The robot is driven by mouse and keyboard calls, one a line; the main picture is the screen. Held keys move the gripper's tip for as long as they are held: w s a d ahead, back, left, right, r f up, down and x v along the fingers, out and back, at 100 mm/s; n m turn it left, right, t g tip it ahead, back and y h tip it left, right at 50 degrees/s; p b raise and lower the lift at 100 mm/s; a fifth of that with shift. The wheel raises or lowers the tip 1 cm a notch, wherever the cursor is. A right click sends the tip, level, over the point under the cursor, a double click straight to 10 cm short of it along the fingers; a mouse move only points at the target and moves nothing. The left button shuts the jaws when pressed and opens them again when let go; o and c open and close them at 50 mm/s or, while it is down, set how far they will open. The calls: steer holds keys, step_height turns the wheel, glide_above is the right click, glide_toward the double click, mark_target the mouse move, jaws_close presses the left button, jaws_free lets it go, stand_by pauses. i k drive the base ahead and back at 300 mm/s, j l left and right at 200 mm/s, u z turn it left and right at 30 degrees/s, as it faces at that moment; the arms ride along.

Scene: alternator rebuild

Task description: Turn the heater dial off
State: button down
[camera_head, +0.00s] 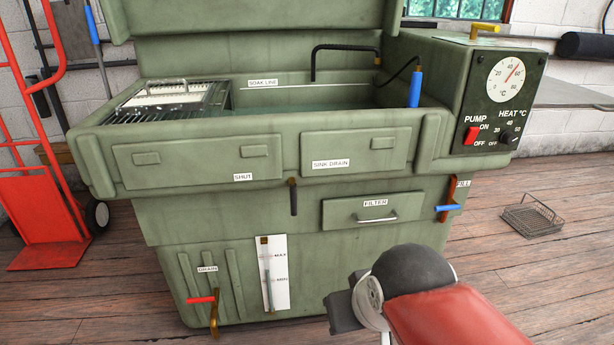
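The heater dial (510,139) is a small black knob under the label "HEAT °C" on the dark control panel (487,108) at the upper right. An "OFF" mark lies at its lower left, with temperature numbers above it. The knob's pointer is too small to read surely. My gripper (338,308) shows only partly, as dark grey parts at the bottom centre, below and left of the panel and well apart from the dial. Its fingers cannot be made out, so I cannot tell whether it is open or holds anything.
A red pump switch (472,134) sits just left of the dial, and a round temperature gauge (506,79) above it. The green wash sink (260,140) fills the middle. A wire basket (532,217) lies on the floor at right. A red hand truck (40,170) stands at left.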

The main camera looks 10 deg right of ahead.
mark_target(508, 137)
steer(key=z, duration=1.65)
steer(key=j+z, duration=0.3)
steer(key=z, duration=0.15)
steer(key=k+j+z, duration=0.1)
steer(key=j+z, duration=0.2)
steer(key=z, duration=0.15)
steer(key=k+j+z, duration=0.15)
steer(key=z, duration=0.3)
steer(key=j, duration=0.15)
